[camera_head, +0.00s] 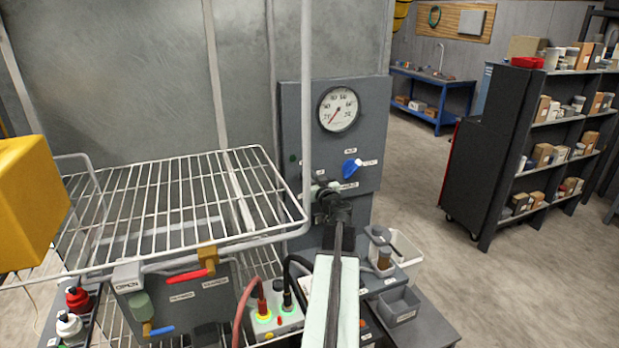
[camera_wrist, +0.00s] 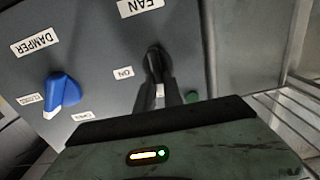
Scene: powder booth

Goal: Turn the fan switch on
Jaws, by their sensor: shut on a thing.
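The grey control panel (camera_head: 362,110) stands upright at the centre of the head view. In the wrist view, my gripper (camera_wrist: 155,52) reaches to the panel just below the FAN label (camera_wrist: 140,6), beside the ON label (camera_wrist: 123,72). Its dark fingers are shut on the fan switch, which they hide, so its position cannot be read. In the head view, my gripper (camera_head: 324,190) is at the lower left of the panel, left of the blue damper knob (camera_head: 352,167). That knob also shows in the wrist view (camera_wrist: 62,92), between the CLOSED and OPEN labels.
A round gauge (camera_head: 338,109) is above the knob. A wire rack (camera_head: 190,190) is close on the left, also at the wrist view's right edge (camera_wrist: 285,112). A post (camera_head: 306,80) stands left of the gauge. Below are cables and a grey bin (camera_head: 398,306). Open floor lies right.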

